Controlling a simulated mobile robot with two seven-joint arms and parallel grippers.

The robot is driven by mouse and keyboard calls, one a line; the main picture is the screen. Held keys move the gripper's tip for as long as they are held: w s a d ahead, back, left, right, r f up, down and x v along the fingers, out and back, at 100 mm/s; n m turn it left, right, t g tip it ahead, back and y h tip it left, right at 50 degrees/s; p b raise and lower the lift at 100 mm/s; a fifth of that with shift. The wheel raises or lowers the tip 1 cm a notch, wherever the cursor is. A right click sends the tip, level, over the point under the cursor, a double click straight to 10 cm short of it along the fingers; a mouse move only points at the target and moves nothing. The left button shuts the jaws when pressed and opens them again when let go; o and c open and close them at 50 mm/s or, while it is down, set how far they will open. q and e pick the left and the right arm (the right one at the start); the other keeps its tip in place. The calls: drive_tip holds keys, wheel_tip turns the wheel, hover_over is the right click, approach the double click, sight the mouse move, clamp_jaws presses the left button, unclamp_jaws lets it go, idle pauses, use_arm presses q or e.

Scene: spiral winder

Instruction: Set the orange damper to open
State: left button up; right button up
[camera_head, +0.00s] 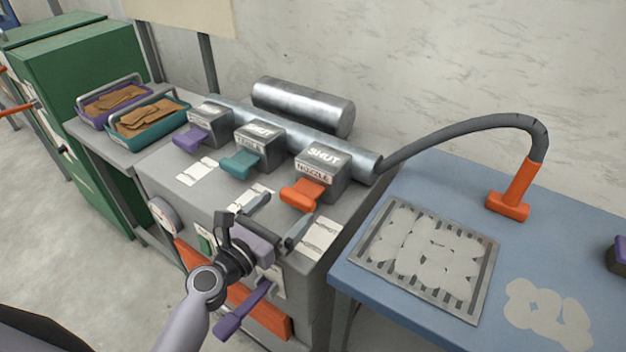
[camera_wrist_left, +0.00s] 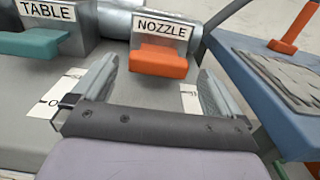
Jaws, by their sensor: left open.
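The orange damper handle (camera_head: 302,194) sticks out from the front of a grey box (camera_head: 322,172) labelled NOZZLE, with SHUT on its top. It is the rightmost of three such dampers on the grey machine. In the left wrist view the orange handle (camera_wrist_left: 158,61) lies ahead, between the lines of the two fingers. My left gripper (camera_head: 279,217) is open and empty, just in front of the handle and apart from it. A white label strip lies on the machine top near each finger. My right gripper is not in view.
A teal damper handle (camera_head: 240,164) labelled TABLE and a purple one (camera_head: 190,138) sit to the left. A steel pipe (camera_head: 345,155) runs behind the boxes. A blue table (camera_head: 390,215) with a slatted grate (camera_head: 368,262) and an orange hose nozzle (camera_head: 518,190) stands right.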

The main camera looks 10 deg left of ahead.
sight(301, 193)
use_arm(q)
drive_tip(key=shift+x, duration=3.6)
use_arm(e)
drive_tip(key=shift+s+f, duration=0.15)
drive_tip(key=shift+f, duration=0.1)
